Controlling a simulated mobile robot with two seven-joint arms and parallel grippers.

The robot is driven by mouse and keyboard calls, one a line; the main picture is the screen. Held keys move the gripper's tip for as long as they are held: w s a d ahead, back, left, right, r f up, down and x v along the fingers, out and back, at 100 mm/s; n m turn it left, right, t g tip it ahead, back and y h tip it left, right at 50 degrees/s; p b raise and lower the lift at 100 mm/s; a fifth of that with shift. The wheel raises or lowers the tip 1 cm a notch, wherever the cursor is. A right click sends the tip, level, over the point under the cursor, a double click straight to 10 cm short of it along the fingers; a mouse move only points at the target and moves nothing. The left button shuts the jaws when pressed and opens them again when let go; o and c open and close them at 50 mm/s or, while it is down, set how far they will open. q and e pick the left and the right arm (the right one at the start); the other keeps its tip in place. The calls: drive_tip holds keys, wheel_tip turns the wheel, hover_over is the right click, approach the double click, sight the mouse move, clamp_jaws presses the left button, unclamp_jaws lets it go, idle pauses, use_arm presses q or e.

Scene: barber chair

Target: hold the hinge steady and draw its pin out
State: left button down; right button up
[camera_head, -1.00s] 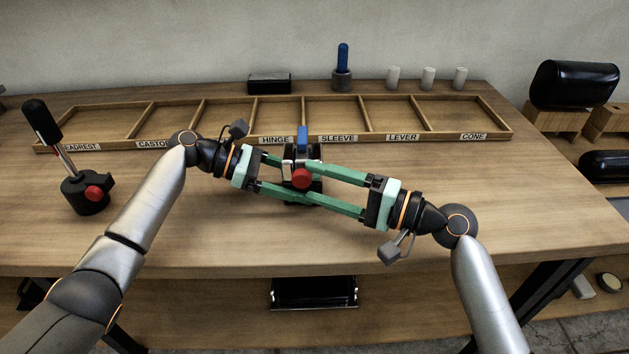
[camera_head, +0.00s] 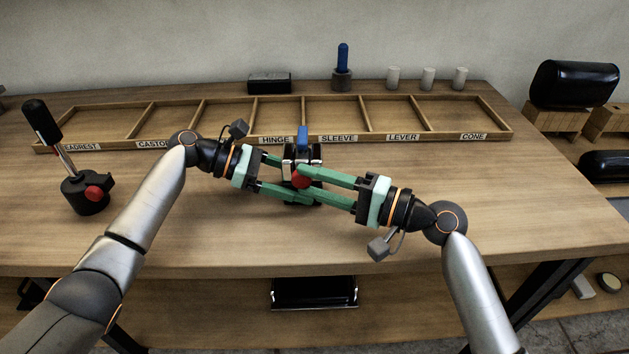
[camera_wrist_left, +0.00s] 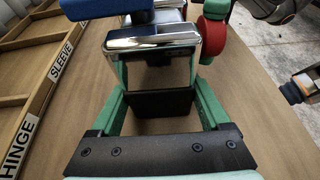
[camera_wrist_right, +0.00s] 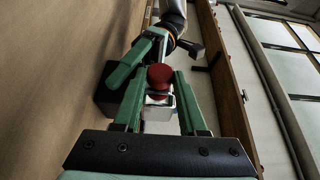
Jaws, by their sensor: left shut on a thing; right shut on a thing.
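The hinge (camera_head: 302,151) is a chrome block on a dark base, with a blue part (camera_head: 302,133) on its far side, at the middle of the table. My left gripper (camera_head: 288,178) is shut on it from the left. In the left wrist view the chrome frame (camera_wrist_left: 152,44) is between my green fingers. A round red knob (camera_head: 299,179), apparently the pin's head, is on the near side. My right gripper (camera_head: 306,183) is shut on this knob, which shows between its fingers in the right wrist view (camera_wrist_right: 159,77). The pin's shaft is hidden.
A labelled wooden tray (camera_head: 225,142) with empty compartments lies behind. A black stand with a lever and red knob (camera_head: 85,192) is at left. A blue-topped peg (camera_head: 342,65), black box (camera_head: 269,83) and grey cylinders (camera_head: 428,78) stand at the back. The front table is clear.

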clamp_jaws()
idle(0.7)
drive_tip(key=shift+s, duration=0.1)
drive_tip(key=s, duration=0.3)
drive_tip(key=shift+s+f, duration=0.1)
use_arm(q)
drive_tip(key=shift+w+a, duration=0.1)
use_arm(e)
drive_tip(key=shift+s+a, duration=0.1)
drive_tip(key=shift+s, duration=0.45)
drive_tip(key=o, duration=1)
unclamp_jaws()
